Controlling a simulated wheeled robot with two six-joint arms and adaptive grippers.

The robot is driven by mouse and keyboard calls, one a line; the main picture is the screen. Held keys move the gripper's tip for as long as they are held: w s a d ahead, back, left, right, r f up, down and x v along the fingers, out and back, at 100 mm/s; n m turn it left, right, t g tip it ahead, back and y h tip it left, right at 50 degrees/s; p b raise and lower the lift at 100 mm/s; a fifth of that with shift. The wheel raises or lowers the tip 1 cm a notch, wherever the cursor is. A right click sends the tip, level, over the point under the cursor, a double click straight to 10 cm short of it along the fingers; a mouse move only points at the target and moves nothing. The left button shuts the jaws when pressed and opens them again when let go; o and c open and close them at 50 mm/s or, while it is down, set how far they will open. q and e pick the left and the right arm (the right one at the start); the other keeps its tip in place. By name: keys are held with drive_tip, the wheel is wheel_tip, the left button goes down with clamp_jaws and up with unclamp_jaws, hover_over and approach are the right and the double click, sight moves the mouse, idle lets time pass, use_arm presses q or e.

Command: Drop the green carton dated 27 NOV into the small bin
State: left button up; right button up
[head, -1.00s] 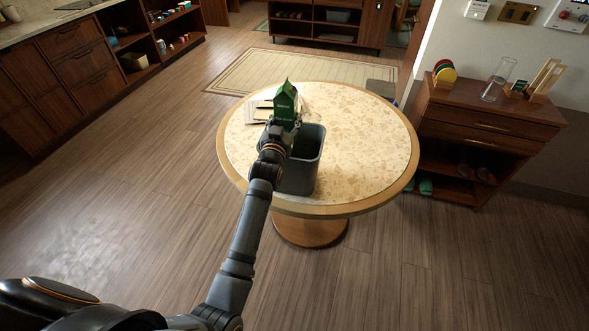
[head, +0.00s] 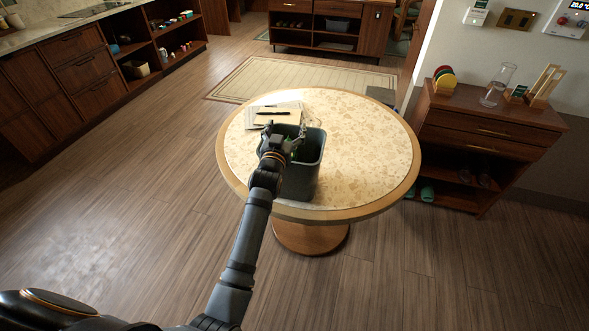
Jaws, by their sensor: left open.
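The small dark grey bin (head: 302,183) stands upright on the round table, near its front left. A little green of the carton (head: 291,156) shows inside the bin, below the rim; most of it is hidden by the bin wall and my gripper, and no date can be read. My left gripper (head: 284,131) is open and empty over the back left part of the bin's mouth. My right gripper is not in view.
The round table (head: 370,165) has a pale speckled top, clear on the right. Papers with a dark pen (head: 273,112) lie behind the bin. A wooden cabinet (head: 487,130) with a glass carafe (head: 496,88) stands at the right.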

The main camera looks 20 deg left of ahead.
use_arm(q)
wheel_tip(320, 180, up, 10)
idle(0.3)
drive_tip(key=shift+f, duration=0.25)
